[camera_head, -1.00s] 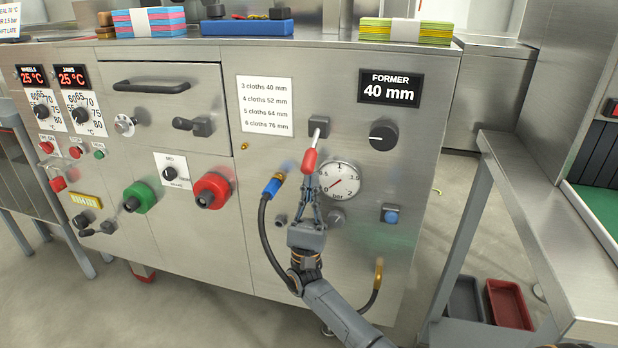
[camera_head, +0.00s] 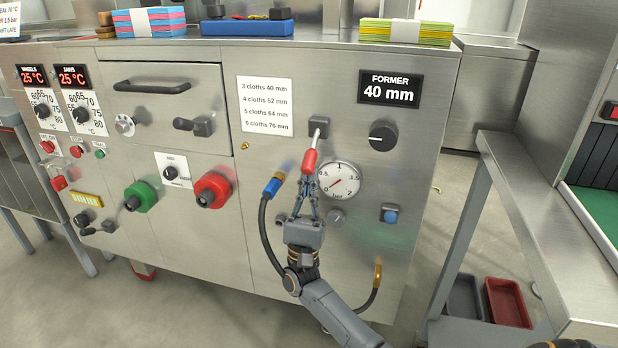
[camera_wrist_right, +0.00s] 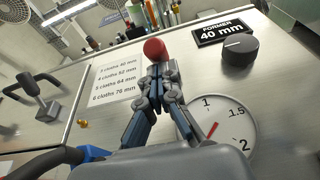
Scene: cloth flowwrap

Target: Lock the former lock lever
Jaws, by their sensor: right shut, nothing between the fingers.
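The former lock lever (camera_head: 315,143) has a red tip and a pale shaft. It hangs down and slightly left from a dark square mount (camera_head: 319,127) below and left of the FORMER display (camera_head: 389,91), which reads 40 mm. My right gripper (camera_head: 307,180) is shut and empty, its fingertips just below the red tip. In the right wrist view the red tip (camera_wrist_right: 155,49) shows just beyond my closed fingertips (camera_wrist_right: 162,72); I cannot tell whether they touch. The lever's shaft is hidden there. My left gripper is not in view.
The former knob (camera_head: 383,136) is right of the lever. A pressure gauge (camera_head: 340,181) sits close to the right of my fingers. A blue-ended hose (camera_head: 271,187) is close on the left. A blue button (camera_head: 391,216) is lower right.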

